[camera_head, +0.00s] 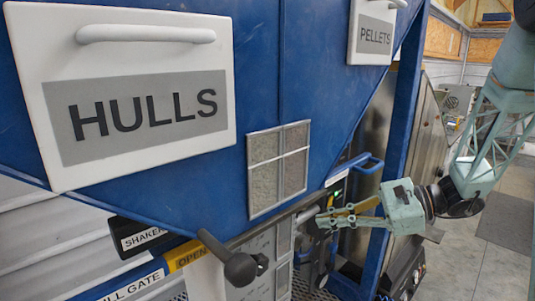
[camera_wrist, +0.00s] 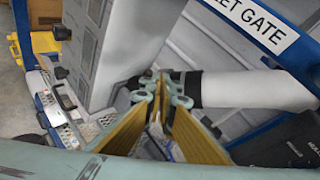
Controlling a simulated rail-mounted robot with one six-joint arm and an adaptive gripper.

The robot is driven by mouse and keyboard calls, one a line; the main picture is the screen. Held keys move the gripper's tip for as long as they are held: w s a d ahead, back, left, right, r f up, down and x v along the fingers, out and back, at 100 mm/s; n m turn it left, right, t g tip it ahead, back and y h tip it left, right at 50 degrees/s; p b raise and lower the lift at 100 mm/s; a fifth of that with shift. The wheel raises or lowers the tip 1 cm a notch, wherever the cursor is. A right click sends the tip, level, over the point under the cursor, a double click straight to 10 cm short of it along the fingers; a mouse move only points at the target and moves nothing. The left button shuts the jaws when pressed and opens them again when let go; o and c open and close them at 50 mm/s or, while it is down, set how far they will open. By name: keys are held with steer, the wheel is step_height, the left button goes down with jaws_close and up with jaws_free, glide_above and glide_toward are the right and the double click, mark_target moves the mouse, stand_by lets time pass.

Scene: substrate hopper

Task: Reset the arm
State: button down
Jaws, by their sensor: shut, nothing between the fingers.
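My gripper (camera_head: 322,219) shows at the lower right of the head view, in front of the blue hopper (camera_head: 262,70), with its fingers pointing left. In the wrist view my gripper (camera_wrist: 165,78) has its two yellow-brown finger pads converging to tips that meet. It is shut and holds nothing. My arm reaches in from the right edge of the head view. The wrist view shows a white cylindrical pipe (camera_wrist: 255,90) with a dark collar behind the fingertips; I cannot tell the distance between them.
The hopper bears a white HULLS panel (camera_head: 140,160) and a white PELLETS panel (camera_head: 375,50), both with handles. A black knobbed lever (camera_head: 238,268) sticks out below, near an OPEN label (camera_head: 188,257). A blue post (camera_head: 405,110) stands behind my gripper. Free floor (camera_head: 480,265) lies at right.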

steer(key=s+a+r+n+g+h+b, duration=0.1)
steer(key=s+a+r+n+g+h, duration=0.2)
steer(key=s, duration=0.6)
steer(key=s+a+r+n+g+h, duration=0.1)
steer(key=s+a+n+h, duration=0.2)
steer(key=s, duration=0.7)
steer(key=s+d+r+n+t+h+b, duration=0.1)
steer(key=s+d+r+n+t+h, duration=0.1)
steer(key=s+d+n, duration=0.3)
steer(key=s+d+r+n+t+h+b, duration=0.1)
steer(key=s+d+n+h, duration=0.4)
steer(key=s, duration=0.8)
steer(key=shift+s+d+r+n+t+h, duration=0.3)
steer(key=shift+s+d+r+t, duration=0.15)
steer(key=shift+t, duration=0.35)
steer(key=shift+f, duration=0.1)
